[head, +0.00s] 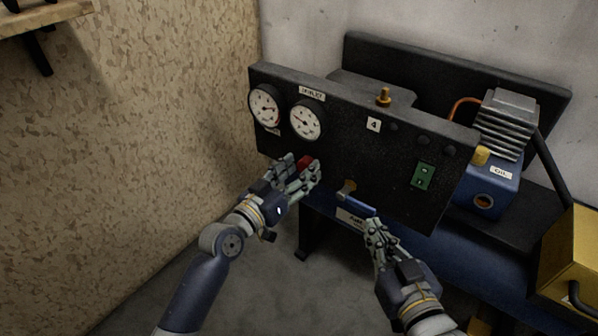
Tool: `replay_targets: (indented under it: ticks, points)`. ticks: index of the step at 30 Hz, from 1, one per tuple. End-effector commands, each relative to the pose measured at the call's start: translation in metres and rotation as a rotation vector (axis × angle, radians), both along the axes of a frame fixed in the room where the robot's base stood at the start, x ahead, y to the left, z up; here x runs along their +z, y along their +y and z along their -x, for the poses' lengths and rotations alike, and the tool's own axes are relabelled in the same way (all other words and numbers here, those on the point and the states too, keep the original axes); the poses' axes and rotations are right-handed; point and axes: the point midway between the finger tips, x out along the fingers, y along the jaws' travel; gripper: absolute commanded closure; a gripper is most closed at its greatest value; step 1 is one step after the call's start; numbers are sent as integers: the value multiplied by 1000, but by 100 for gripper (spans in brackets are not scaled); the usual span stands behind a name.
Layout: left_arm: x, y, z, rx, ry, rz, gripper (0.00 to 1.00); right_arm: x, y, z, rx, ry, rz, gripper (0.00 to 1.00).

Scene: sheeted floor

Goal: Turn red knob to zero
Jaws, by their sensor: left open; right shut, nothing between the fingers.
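The red knob (305,162) is on the lower left of the black control panel (345,148), below two round white gauges. My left gripper (302,172) is open at the knob, with its fingers beside and partly in front of it. I cannot tell whether the fingers touch it. The knob's scale and any zero mark are hidden or too small to read. My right gripper (376,228) is shut and empty, just below the blue-handled valve (358,203) on the panel.
The left gauge (265,107) and right gauge (306,120) sit above the knob. A green switch (423,175) is at the panel's right. A blue compressor (488,187) stands behind. A yellow box (577,250) is at the right edge. A chipboard wall (160,130) bounds the left.

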Motion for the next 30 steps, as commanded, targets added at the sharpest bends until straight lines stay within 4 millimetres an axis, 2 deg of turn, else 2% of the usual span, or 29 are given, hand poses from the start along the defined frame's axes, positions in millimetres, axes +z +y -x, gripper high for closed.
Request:
replay_targets:
  ticks: [8, 9, 15, 24, 30]
  points:
    - [0, -1, -2, 0, 0, 0, 49, 2, 0, -1, 1, -9, -2, 100]
    - [0, -1, -2, 0, 0, 0, 51, 2, 0, -1, 1, -9, -2, 100]
    - [0, -1, -2, 0, 0, 0, 93, 2, 0, 0, 0, -8, -2, 100]
    - [1, -1, -2, 0, 11, 15, 93, 0, 0, 0, -1, 8, 2, 100]
    - [2, -1, -2, 0, 60, 80, 93, -27, -6, 11, -9, 148, 36, 100]
